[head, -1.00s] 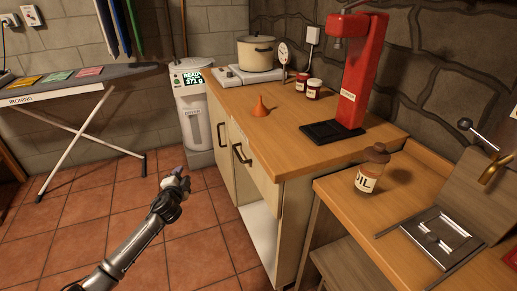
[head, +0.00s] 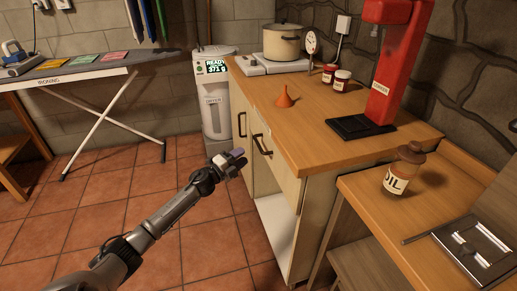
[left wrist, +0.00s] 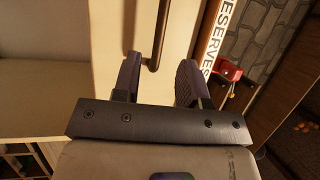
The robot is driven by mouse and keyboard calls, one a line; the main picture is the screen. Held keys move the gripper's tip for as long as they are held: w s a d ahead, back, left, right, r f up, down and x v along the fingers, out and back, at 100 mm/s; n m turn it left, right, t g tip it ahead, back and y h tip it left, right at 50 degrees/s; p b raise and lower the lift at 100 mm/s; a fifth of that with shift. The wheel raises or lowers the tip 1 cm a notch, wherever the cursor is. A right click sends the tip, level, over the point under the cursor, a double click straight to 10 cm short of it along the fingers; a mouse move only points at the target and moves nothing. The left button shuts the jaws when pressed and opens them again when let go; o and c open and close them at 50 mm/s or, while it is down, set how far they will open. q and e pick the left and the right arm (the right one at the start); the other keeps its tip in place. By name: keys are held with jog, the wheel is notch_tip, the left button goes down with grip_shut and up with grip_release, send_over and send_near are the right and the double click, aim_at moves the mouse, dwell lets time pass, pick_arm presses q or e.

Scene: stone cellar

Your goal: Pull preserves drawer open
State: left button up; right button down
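The preserves drawer (head: 285,177) is a cream front below the wooden counter top, and it looks shut. Its dark bar handle (head: 262,146) sticks out from the front. My left gripper (head: 238,158) is just left of the handle and slightly below it, apart from it. In the left wrist view my left gripper (left wrist: 158,78) is open, with its two dark fingers spread and nothing between them. The handle (left wrist: 160,35) lies ahead of the gap between the fingers. A label reading "RESERVES" (left wrist: 216,38) shows there. My right gripper is not in view.
A second dark handle (head: 241,124) is on the cabinet door farther back. An open shelf (head: 275,220) lies below the drawer. Tiled floor (head: 150,190) in front is clear.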

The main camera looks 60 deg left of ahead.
aim_at(259, 144)
pick_arm(q)
jog(key=shift+b+x, duration=1.6)
jog(key=shift+x, duration=2.85)
jog(key=shift+c, duration=0.3)
grip_shut()
